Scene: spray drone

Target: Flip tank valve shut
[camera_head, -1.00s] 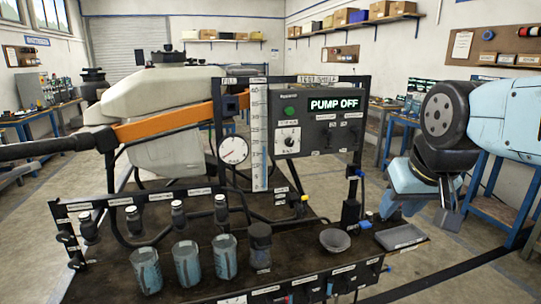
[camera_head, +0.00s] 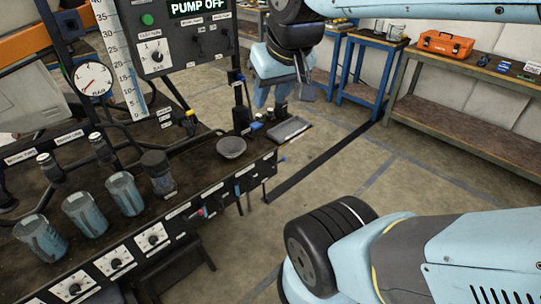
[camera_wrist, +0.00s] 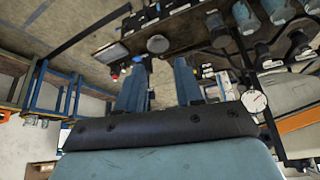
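My gripper (camera_head: 271,103) is beyond the right end of the bench, near the small tray. In the wrist view my gripper (camera_wrist: 160,68) shows two blue fingers apart, with nothing between them. I cannot tell for sure which fitting is the tank valve, as the small labels are unreadable. A red part also shows beside the left finger in the wrist view (camera_wrist: 115,76).
The dark bench holds several beakers (camera_head: 124,194), a grey bowl (camera_head: 231,147) and a tray (camera_head: 287,130). A gauge (camera_head: 93,79) and the "PUMP OFF" panel (camera_head: 188,38) stand behind. Open floor lies right of the bench, before a workbench (camera_head: 475,95).

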